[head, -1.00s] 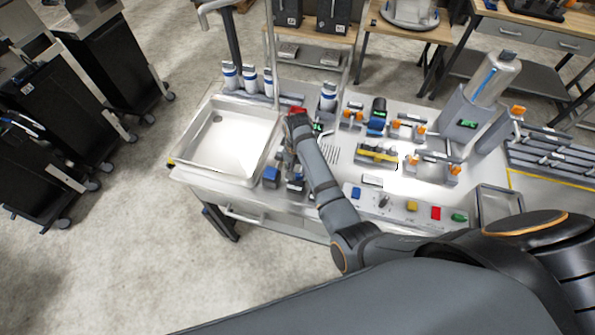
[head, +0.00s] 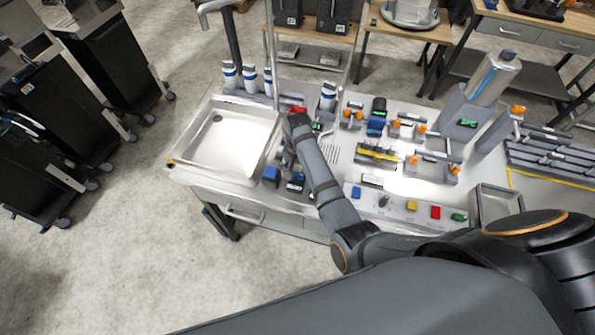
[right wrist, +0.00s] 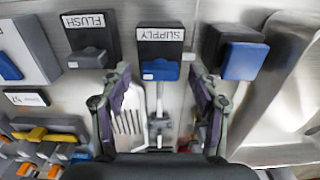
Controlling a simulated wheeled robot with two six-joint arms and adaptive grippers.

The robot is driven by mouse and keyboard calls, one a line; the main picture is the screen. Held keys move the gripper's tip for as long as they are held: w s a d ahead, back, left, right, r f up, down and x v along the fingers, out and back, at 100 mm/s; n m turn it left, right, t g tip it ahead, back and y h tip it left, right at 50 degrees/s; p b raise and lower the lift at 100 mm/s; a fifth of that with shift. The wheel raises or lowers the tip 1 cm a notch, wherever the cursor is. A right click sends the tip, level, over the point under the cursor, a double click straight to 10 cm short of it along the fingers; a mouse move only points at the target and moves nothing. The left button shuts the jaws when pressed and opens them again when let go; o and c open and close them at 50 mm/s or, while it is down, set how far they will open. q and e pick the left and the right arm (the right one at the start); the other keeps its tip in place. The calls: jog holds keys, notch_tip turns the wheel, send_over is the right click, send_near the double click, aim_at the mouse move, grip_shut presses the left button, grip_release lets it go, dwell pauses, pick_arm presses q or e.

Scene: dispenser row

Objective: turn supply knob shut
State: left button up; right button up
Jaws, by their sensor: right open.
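The supply knob (right wrist: 160,70) is a blue knob on the front of a dark block labelled SUPPLY (right wrist: 160,40) in the right wrist view. My right gripper (right wrist: 160,78) is open, with one finger on each side of the knob in that view. I cannot tell whether the fingers touch it. In the head view, my right gripper (head: 286,160) is over the front of the bench beside the sink, partly hidden by its own arm. My left gripper is not in view.
A block labelled FLUSH (right wrist: 88,35) with a grey knob stands to one side of the supply block. A blue-fronted block (right wrist: 243,60) stands on the other side, near the sink (head: 225,140). Several colored buttons and orange-handled fittings lie to the right in the head view.

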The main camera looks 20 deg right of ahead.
aim_at(297, 174)
notch_tip(297, 174, up, 12)
dwell(0.5)
dwell(0.4)
